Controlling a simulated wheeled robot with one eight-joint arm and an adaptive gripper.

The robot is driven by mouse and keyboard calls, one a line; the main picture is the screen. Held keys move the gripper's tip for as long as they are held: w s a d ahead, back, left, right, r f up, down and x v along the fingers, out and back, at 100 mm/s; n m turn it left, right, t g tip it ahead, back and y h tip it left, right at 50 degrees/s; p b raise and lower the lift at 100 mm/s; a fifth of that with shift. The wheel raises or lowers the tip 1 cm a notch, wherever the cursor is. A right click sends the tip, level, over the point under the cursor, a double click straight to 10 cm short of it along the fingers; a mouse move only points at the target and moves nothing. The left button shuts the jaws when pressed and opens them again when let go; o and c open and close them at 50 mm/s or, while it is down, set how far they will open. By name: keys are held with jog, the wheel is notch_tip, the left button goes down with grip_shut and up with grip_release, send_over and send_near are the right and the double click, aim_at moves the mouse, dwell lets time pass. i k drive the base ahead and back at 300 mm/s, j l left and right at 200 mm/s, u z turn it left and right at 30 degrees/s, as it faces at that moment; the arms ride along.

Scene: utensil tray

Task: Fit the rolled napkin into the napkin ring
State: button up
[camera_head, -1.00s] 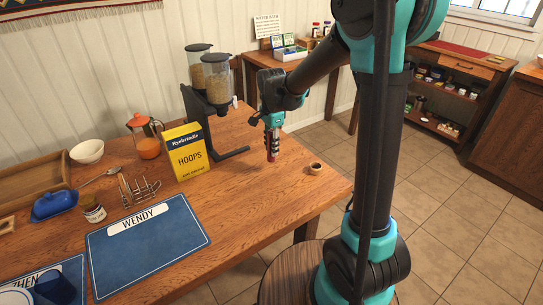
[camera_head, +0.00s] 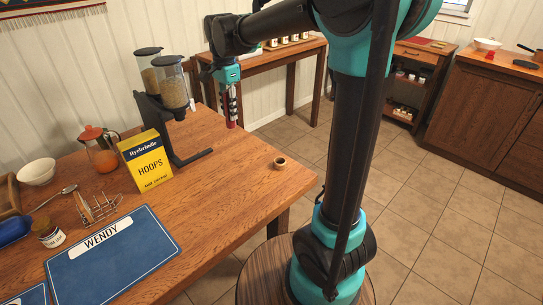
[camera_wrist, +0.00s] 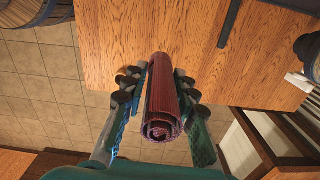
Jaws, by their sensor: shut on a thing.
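The rolled napkin (camera_wrist: 163,95) is dark red, and its spiral end faces the camera in the wrist view. My gripper (camera_wrist: 160,88) is shut on it, with a finger on each side. In the head view my gripper (camera_head: 231,92) points down and holds the napkin (camera_head: 231,115) roughly upright, near the table's far edge. The napkin ring (camera_head: 280,163), a small light brown ring with a dark opening, stands on the table near its right corner, apart from the napkin.
The wooden table (camera_head: 215,190) is bare around the ring. A cereal dispenser (camera_head: 170,85) and a yellow Hoops box (camera_head: 147,160) stand left of my gripper. A blue Wendy placemat (camera_head: 112,255) and a toast rack (camera_head: 97,207) lie farther left.

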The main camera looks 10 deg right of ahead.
aim_at(280, 167)
jog(key=j+z, duration=0.25)
jog(key=z, duration=0.15)
jog(key=k+j+z, duration=0.1)
jog(key=j+z, duration=0.25)
jog(key=l, duration=0.1)
